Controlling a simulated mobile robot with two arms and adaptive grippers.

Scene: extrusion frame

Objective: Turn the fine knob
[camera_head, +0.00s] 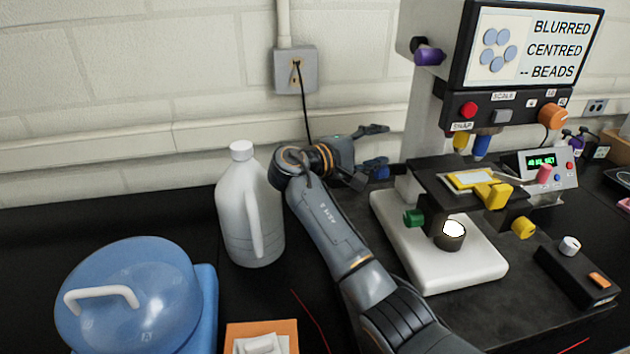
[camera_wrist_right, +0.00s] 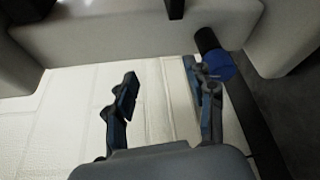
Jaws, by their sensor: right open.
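The microscope (camera_head: 455,130) stands at the right of the bench, its screen (camera_head: 530,48) reading "BLURRED CENTRED -- BEADS". A blue knob (camera_wrist_right: 222,66) on a black shaft sticks out from a pale body in the right wrist view. In the head view a blue part (camera_head: 377,168) shows beside the microscope column, partly hidden by my gripper. My right gripper (camera_head: 370,149) is open at the left of the column. In the wrist view (camera_wrist_right: 160,78) its right finger is close to the blue knob, which is not between the fingers; contact cannot be told. No label marks the fine knob. My left gripper is out of view.
A white jug (camera_head: 243,205) stands just left of my right arm. A blue domed container (camera_head: 130,300) and an orange tray (camera_head: 262,328) are at the front left. The microscope also has a purple knob (camera_head: 429,54) and a green knob (camera_head: 413,218). A control box (camera_head: 575,275) is at right.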

